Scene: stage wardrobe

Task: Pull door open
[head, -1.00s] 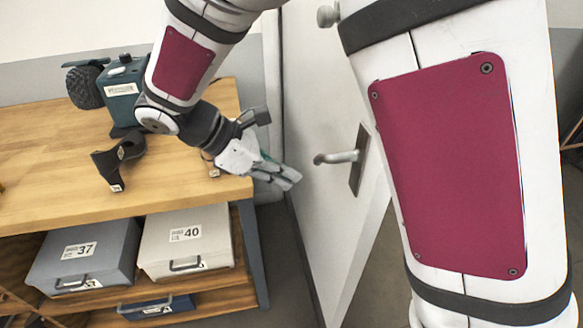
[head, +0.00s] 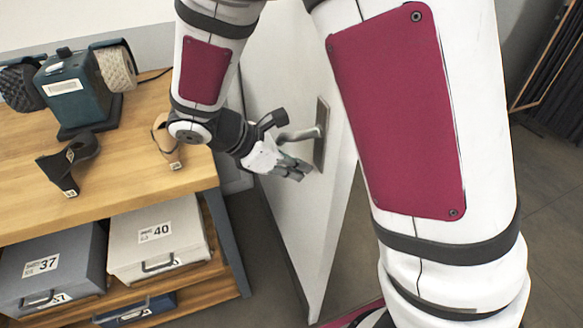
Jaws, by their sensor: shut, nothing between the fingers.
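The white door (head: 280,225) stands in the middle of the head view, partly hidden on the right by my arm. Its lever handle (head: 297,135) points left from a dark upright plate (head: 321,135). My gripper (head: 303,171) is shut and empty. Its fingertips are just below the lever, beside the lower part of the plate. I cannot tell whether they touch the door. Floor shows to the left of the door's lower edge and to its right.
A wooden workbench (head: 120,185) stands on the left, close to my forearm. It carries a teal machine (head: 72,90) with rollers, a black strap (head: 68,165) and a tan strap (head: 165,142). Labelled boxes 37 (head: 45,270) and 40 (head: 150,235) sit below.

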